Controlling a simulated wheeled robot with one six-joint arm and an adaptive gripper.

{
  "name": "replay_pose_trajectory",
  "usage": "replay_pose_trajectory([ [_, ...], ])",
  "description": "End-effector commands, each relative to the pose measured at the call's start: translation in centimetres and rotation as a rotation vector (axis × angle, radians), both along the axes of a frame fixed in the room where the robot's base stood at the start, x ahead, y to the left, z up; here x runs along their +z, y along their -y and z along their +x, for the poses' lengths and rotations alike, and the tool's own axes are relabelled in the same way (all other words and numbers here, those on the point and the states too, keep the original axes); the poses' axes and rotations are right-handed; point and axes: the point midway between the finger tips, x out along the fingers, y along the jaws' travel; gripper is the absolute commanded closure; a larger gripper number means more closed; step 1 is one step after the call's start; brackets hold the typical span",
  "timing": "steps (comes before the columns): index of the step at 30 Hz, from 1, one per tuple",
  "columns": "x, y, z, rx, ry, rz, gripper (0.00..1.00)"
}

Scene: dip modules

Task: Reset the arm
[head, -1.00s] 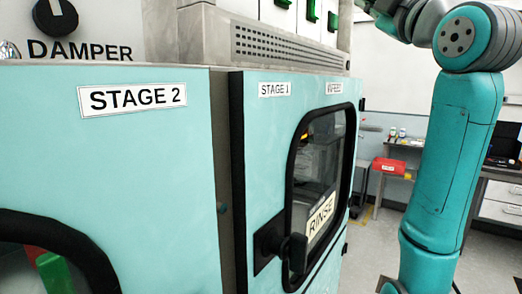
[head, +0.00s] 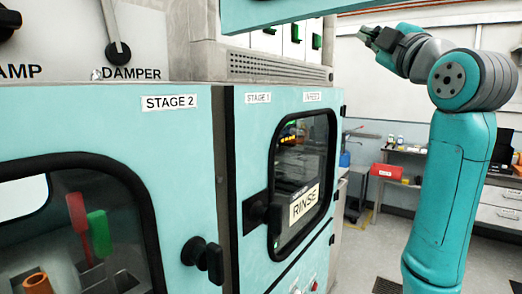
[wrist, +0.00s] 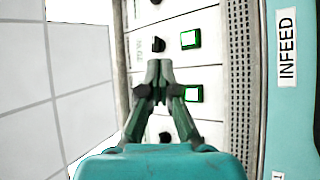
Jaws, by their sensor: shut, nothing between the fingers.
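My arm stands at the right of the head view, teal and raised. My gripper (head: 368,36) is at its upper end and points to the left, high up and apart from the cabinets. In the wrist view my gripper (wrist: 160,66) is shut, with its fingertips together and nothing between them. Behind the fingertips is a pale panel (wrist: 200,76) with black knobs and green-lit switches. The panel looks apart from the fingers, though the exact gap cannot be told.
Teal STAGE 2 (head: 120,118) and STAGE 1 (head: 250,150) cabinets fill the left and middle. Their black door handles (head: 203,258) stick out. A teal bar (head: 290,10) crosses the top. A bench with a red box (head: 386,171) stands behind. Grey floor is open around my arm.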

Motion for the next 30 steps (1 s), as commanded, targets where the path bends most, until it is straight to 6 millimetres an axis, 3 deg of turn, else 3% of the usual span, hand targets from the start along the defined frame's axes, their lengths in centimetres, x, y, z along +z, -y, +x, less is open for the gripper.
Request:
replay_pose_trajectory([
  [8,-5.8,0.3,2.1,0.010,-0.044,0.068,1.00],
  [11,-8.9,0.5,3.0,0.013,-0.065,0.104,1.00],
  [20,-22.7,0.9,4.8,0.022,-0.158,0.261,1.00],
  [30,-38.3,0.8,2.9,0.018,-0.257,0.429,1.00],
])
